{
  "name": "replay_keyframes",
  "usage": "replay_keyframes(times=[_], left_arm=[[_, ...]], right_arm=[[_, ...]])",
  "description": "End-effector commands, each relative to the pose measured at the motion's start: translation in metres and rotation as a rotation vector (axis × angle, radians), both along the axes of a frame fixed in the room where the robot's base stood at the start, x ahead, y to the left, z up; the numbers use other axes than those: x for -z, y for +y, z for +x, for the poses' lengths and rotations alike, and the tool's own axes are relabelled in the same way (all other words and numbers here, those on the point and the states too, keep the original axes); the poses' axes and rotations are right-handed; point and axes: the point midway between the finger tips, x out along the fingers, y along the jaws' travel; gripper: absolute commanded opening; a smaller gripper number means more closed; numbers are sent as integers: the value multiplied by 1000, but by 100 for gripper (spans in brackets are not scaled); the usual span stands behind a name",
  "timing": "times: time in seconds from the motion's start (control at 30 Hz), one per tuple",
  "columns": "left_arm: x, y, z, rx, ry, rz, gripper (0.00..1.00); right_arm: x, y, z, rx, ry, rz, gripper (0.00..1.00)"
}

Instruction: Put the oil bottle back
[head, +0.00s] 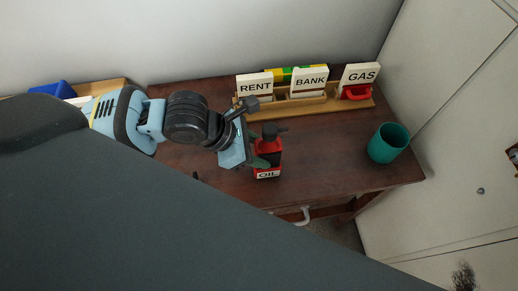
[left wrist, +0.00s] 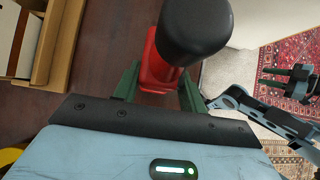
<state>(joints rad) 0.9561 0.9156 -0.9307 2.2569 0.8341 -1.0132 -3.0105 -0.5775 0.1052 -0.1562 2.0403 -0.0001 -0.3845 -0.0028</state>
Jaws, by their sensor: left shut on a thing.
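The oil bottle (head: 268,174) is red with a black pump top and a white label reading OIL. It is upright at the front part of the dark wooden table (head: 330,160); I cannot tell whether its base touches the wood. My left gripper (head: 262,157) is shut on the bottle's body from the left. In the left wrist view the bottle (left wrist: 155,72) is between the green fingers (left wrist: 158,85), its black top nearest the camera. My right gripper (left wrist: 283,80) is far off over the rug, its dark fingers apart and empty.
A wooden rack (head: 318,104) at the back holds cards reading RENT, BANK and GAS, with a red item below GAS. A teal cup (head: 388,143) stands at the right edge. A blue item (head: 52,90) is in a box at the left. Table between bottle and cup is clear.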

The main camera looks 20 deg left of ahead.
Motion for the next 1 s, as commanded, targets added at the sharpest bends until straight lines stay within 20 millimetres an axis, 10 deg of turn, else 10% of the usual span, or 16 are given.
replay_keyframes(times=[0.17, 0.33, 1.0], left_arm=[[1, 0, 0, -1, -1, 0, 33], [1, 0, 0, -1, -1, 0, 63], [-39, 27, -16, -1, -5, 4, 64]], right_arm=[[0, 0, 1, 0, -3, 1, 36], [1, 0, 1, -1, -2, 0, 36], [-3, -1, 2, -2, -7, -2, 36]])
